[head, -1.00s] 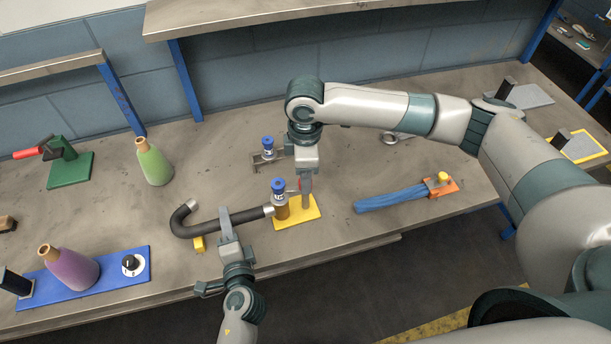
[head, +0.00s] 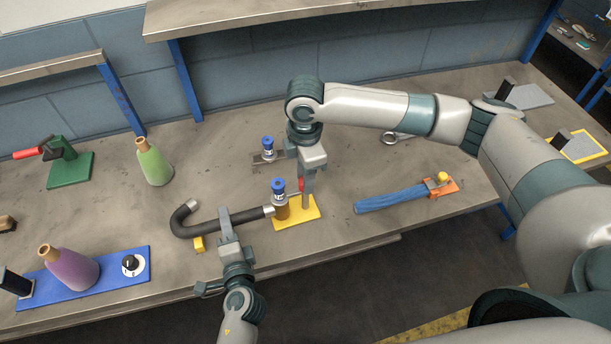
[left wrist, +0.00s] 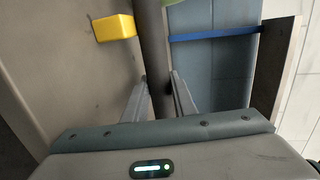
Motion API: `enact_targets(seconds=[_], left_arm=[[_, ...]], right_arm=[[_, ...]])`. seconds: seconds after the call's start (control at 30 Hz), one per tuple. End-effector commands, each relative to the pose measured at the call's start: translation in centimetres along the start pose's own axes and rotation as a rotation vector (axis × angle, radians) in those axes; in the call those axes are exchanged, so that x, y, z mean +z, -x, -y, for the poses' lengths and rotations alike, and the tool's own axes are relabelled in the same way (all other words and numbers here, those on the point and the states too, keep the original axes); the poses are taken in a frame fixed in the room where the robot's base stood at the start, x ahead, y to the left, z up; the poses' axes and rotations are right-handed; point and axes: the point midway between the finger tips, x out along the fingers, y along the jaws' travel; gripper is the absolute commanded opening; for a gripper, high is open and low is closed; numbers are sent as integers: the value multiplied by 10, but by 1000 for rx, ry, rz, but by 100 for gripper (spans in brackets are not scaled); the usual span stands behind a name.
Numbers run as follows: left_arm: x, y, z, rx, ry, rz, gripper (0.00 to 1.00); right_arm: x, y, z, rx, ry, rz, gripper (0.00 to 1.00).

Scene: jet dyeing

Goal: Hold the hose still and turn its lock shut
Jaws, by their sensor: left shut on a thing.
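The black hose (head: 195,231) lies on the bench, hooked at its left end. Its right end, with a pale metal collar (head: 269,211), meets a brass fitting with a blue cap (head: 279,186) on a yellow base plate (head: 312,213). My left gripper (head: 225,215) is shut on the hose left of the collar; the left wrist view shows its fingers (left wrist: 158,85) on either side of the hose (left wrist: 155,45). My right gripper (head: 306,198) points down over the yellow plate, just right of the fitting. A small red part (head: 302,184) shows beside its fingers. Their gap is hidden.
A yellow block (head: 199,244) sits by the hose. A second blue-capped fitting (head: 268,144) stands behind. A blue hose bundle (head: 390,199) lies right, a green bottle (head: 153,162) back left, and a purple bottle (head: 70,268) front left. The bench between is clear.

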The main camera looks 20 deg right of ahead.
Motion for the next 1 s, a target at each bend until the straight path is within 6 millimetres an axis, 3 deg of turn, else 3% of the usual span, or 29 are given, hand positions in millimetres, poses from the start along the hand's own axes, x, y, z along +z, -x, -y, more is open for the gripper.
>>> enact_targets(seconds=[0.07, 0.57, 0.77, 1.0], left_arm=[[1, 0, -2, 3, 0, 1, 1], [0, 0, -2, 3, 0, 1, 1], [0, 0, -2, 3, 0, 1, 1], [0, 0, -2, 3, 0, 1, 1]], right_arm=[[0, 0, 0, 0, 0, 0, 45], [0, 9, 0, 1, 0, 0, 45], [0, 34, -1, 3, 0, 0, 45], [0, 77, -1, 4, 1, -1, 45]])
